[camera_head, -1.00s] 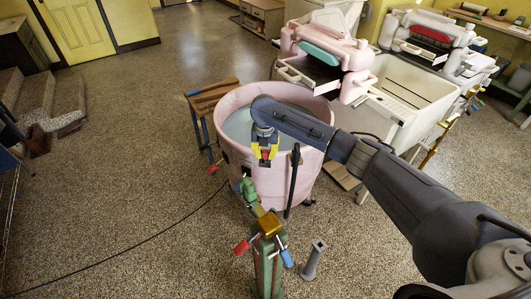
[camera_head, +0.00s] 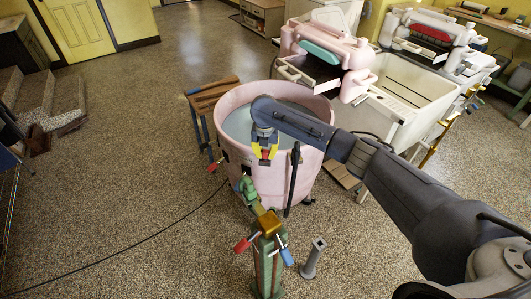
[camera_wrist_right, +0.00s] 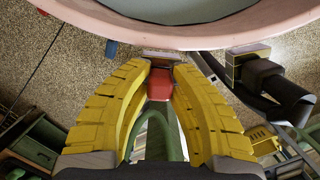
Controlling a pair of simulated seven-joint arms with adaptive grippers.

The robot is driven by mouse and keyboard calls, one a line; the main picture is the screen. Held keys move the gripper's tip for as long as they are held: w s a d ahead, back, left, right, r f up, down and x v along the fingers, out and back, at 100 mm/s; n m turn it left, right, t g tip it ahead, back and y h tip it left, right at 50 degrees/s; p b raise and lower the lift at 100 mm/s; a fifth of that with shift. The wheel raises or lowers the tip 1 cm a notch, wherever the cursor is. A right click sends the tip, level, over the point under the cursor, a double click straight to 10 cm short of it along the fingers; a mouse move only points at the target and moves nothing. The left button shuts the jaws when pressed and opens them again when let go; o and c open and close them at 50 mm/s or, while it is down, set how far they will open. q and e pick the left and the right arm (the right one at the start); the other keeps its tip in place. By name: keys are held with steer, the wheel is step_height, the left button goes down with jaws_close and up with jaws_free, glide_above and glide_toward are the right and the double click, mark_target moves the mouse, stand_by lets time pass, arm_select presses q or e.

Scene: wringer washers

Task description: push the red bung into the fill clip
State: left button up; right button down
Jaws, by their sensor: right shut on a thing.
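My right gripper (camera_head: 265,158) points down in front of the pink tub's near wall. In the right wrist view, its yellow fingers (camera_wrist_right: 160,72) close around the red bung (camera_wrist_right: 160,86), which sits between the fingertips. In the head view the bung is mostly hidden by the fingers. A small grey piece (camera_wrist_right: 161,55) lies just beyond the fingertips, close to the tub; I cannot tell whether it is the fill clip or whether the bung touches it. My left gripper is not in view.
The pink tub (camera_head: 270,185) holds water. A green stand with a brass-coloured valve (camera_head: 269,223) and red and blue handles rises just in front. A dark upright bar (camera_head: 293,180) is right of the gripper. A wooden bench (camera_head: 212,92) stands behind left. Open floor lies left.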

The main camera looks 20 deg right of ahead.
steer(key=shift+s+f, duration=0.1)
steer(key=shift+f, duration=0.35)
stand_by(1.3)
steer(key=c, duration=0.6)
jaws_free()
steer(key=shift+r, duration=0.1)
steer(key=shift+s+a+r, duration=0.1)
steer(key=shift+s+r, duration=0.1)
steer(key=shift+r, duration=1.55)
steer(key=shift+s+a+r, duration=0.1)
steer(key=shift+s+r, duration=0.05)
steer(key=shift+r, duration=1.55)
